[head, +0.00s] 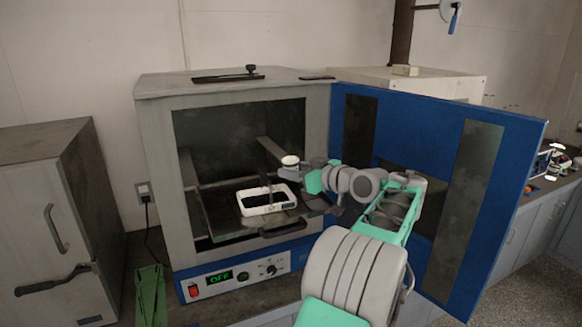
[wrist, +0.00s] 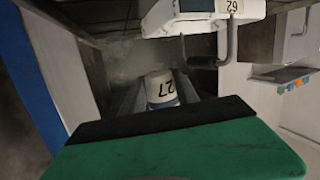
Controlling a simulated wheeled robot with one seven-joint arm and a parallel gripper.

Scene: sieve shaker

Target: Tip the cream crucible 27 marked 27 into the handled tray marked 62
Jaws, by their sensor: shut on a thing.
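The cream crucible 27 (head: 290,160) is held in my gripper (head: 287,173) inside the open oven, above and slightly right of the tray. In the head view it looks about upright; its contents cannot be seen. In the wrist view the crucible (wrist: 161,86) shows its 27 upside down, between the two grey fingers of my gripper (wrist: 160,98). The white handled tray marked 62 (head: 249,211) sits on the oven shelf, apart from the crucible. In the wrist view the tray (wrist: 192,29) is at the top, with its dark handle and 62 label.
The oven (head: 155,160) has a grey frame, with its blue door (head: 420,140) swung open to the right beside my arm. The shelf (head: 225,238) has a dark front handle. A grey cabinet (head: 40,210) stands at left.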

